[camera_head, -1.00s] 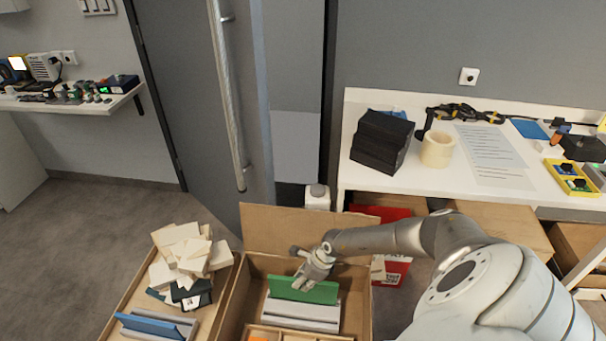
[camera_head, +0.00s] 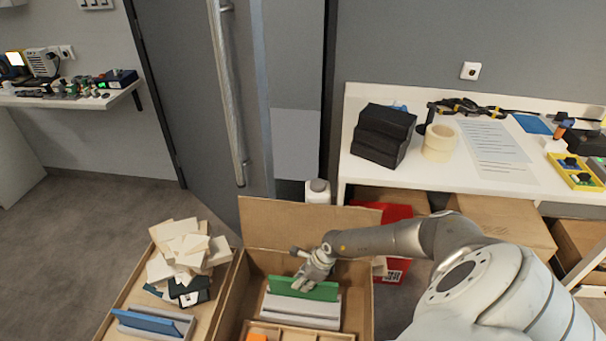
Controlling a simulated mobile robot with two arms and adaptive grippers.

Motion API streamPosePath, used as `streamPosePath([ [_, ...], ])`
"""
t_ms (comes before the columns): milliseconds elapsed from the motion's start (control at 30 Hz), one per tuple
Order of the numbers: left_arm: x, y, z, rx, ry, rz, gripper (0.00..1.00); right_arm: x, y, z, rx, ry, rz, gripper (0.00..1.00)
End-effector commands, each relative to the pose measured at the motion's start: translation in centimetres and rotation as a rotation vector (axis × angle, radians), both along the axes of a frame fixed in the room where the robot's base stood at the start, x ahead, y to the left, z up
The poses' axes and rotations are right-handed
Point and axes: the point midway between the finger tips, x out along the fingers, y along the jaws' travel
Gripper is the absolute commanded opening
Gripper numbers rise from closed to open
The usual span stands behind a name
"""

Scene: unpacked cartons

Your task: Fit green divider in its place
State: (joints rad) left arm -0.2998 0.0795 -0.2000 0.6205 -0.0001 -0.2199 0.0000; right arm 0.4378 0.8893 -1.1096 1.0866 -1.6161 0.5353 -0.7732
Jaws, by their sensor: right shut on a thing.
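The green divider (camera_head: 300,289) is a flat plate standing on edge inside the open carton (camera_head: 230,316). My right gripper (camera_head: 304,282) is shut on its upper edge near the middle. A blue divider (camera_head: 148,322) stands in a similar grey holder (camera_head: 183,325) on the left. My left gripper is not in view.
A pile of pale blocks (camera_head: 184,247) and dark items (camera_head: 190,291) lies left of the carton. The carton's raised back flap (camera_head: 285,224) stands behind the gripper. Wooden compartments (camera_head: 300,334) lie in front of the holder. A white table (camera_head: 420,183) stands behind at right.

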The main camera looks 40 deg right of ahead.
Motion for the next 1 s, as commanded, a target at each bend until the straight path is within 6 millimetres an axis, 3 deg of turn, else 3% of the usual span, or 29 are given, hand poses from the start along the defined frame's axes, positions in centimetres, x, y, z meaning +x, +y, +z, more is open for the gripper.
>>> streamPosePath([
  [33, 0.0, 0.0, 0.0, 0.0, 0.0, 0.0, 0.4, 0.0, 0.0, 0.0, 0.001, -0.001, 0.0, 0.18],
  [200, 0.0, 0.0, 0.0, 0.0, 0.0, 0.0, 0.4, 0.0, 0.0, 0.1, 0.001, -0.001, 0.0, 0.39],
  [633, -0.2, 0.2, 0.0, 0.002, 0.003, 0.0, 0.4, -0.2, -0.3, 0.6, -0.002, 0.0, 0.001, 0.39],
  [1000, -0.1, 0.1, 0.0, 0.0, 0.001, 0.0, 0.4, -1.8, -1.6, 5.7, -0.003, -0.001, 0.001, 0.39],
])
